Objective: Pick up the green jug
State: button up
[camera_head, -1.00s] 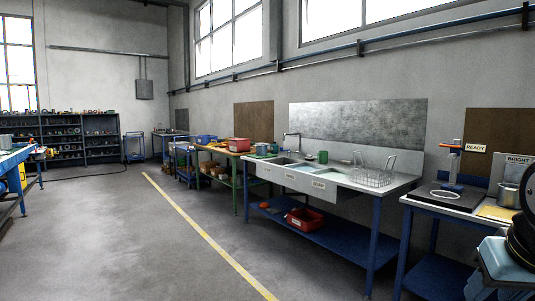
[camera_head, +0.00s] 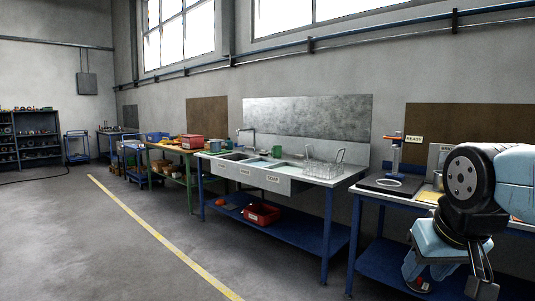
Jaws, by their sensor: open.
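A small green thing, which looks like the green jug (camera_head: 277,151), stands at the back of the sink bench, behind the basins and left of the wire rack. It is small at this distance and its handle is not clear. My gripper (camera_head: 482,286) is at the lower right, partly cut off by the bottom edge. It is open and well apart from the jug, much nearer to the camera.
The sink bench (camera_head: 324,181) has basins, a tap (camera_head: 246,137) and a wire rack (camera_head: 323,173). A red bin (camera_head: 262,215) sits on its lower shelf. A bench with a stand (camera_head: 396,157) is at right. Open floor (camera_head: 90,250) lies to the left, with a yellow line.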

aim_at(276, 150)
jog(key=u, duration=0.1)
jog(key=i, duration=1.05)
jog(key=u, duration=0.3)
jog(key=i, duration=1.4)
jog(key=u, duration=0.25)
jog(key=i, duration=2.6)
jog(key=z, duration=0.35)
jog(key=i, duration=1.45)
jog(key=z, duration=0.1)
